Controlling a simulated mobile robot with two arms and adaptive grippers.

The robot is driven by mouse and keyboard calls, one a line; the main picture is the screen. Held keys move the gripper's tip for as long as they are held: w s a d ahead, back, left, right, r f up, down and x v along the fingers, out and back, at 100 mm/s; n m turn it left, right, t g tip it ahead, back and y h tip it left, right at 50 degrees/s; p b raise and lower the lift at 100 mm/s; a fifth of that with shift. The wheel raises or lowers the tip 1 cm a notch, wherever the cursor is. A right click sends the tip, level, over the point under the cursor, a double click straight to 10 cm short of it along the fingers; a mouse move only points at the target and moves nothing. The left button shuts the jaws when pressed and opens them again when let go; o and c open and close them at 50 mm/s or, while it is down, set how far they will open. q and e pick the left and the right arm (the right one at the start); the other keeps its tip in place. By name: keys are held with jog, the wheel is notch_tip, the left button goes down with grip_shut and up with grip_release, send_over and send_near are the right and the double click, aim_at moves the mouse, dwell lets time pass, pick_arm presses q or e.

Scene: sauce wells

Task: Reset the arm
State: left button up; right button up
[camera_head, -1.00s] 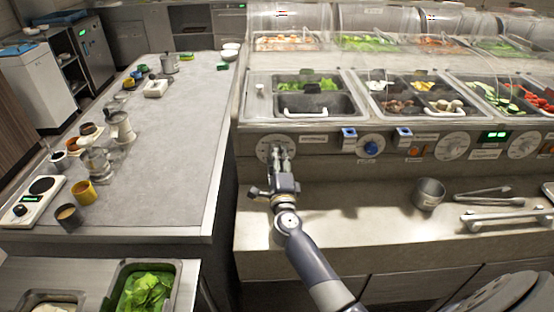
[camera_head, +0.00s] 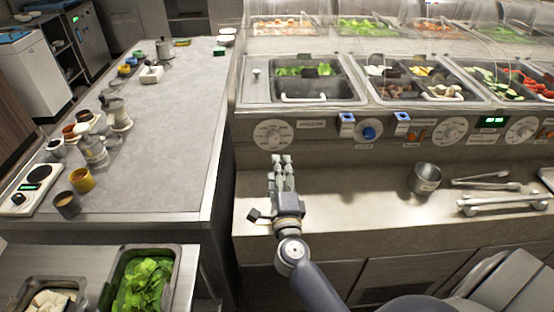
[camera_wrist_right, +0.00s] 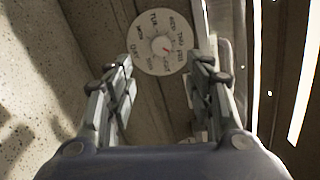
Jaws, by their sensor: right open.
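My right gripper (camera_head: 282,160) is open and empty above the steel counter ledge, in front of the left white dial (camera_head: 272,133) of the sauce-well station. In the right wrist view the two fingers of the right gripper (camera_wrist_right: 165,85) stand apart, with the round dial (camera_wrist_right: 160,44) beyond them. The fingers look apart from the dial. My right arm reaches up from the bottom of the head view. My left gripper is not in view.
A metal cup (camera_head: 425,178) and tongs (camera_head: 487,182) lie on the ledge to the right. Cups, pots and a scale (camera_head: 32,190) stand on the left table. A lettuce pan (camera_head: 145,285) is at lower left.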

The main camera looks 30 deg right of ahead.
jog(key=shift+s+a, duration=0.2)
jog(key=shift+s, duration=0.35)
